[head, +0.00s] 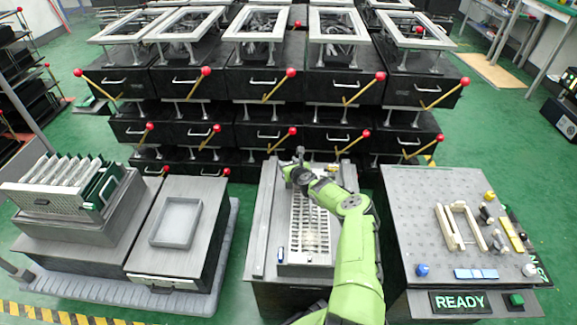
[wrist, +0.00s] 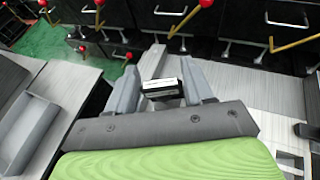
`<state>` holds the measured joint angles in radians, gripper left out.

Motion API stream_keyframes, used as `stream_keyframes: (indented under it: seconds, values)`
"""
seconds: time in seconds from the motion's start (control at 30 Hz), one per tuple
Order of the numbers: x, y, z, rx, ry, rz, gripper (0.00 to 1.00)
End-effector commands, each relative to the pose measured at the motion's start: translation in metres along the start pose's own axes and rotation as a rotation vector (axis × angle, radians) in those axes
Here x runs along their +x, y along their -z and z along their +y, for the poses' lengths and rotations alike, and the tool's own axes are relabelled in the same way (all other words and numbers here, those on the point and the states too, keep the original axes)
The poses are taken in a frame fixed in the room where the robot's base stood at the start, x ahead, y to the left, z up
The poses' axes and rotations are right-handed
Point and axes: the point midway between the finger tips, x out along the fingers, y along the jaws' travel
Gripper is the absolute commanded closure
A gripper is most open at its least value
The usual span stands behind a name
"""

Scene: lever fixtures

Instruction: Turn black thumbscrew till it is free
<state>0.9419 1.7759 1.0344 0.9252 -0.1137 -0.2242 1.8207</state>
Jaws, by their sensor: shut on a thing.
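My gripper (head: 299,160) is at the far end of the grey middle bench (head: 262,215), above its top. In the wrist view my gripper (wrist: 160,84) has its two grey fingers closed on a small dark piece with a pale top face (wrist: 161,93). The piece sits between the fingers, and its lower part is hidden. I cannot tell for sure that it is the black thumbscrew. A long white slotted tray (head: 310,222) lies on the middle bench, partly behind my green arm.
At left stand a rack of upright boards (head: 70,190) and a shallow grey tray (head: 176,222). Black cabinets with red-balled levers (head: 290,72) line the back.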

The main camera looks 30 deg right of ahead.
Motion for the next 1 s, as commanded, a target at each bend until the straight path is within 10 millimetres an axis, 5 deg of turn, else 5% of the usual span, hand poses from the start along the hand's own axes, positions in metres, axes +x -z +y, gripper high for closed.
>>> stream_keyframes:
  seconds: [0.43,1.0]
  values:
    - [0.0001,0.0012,-0.0006,-0.093,-0.224,0.002,0.79]
    - [0.0000,0.0006,0.0000,-0.111,-0.271,0.001,0.79]
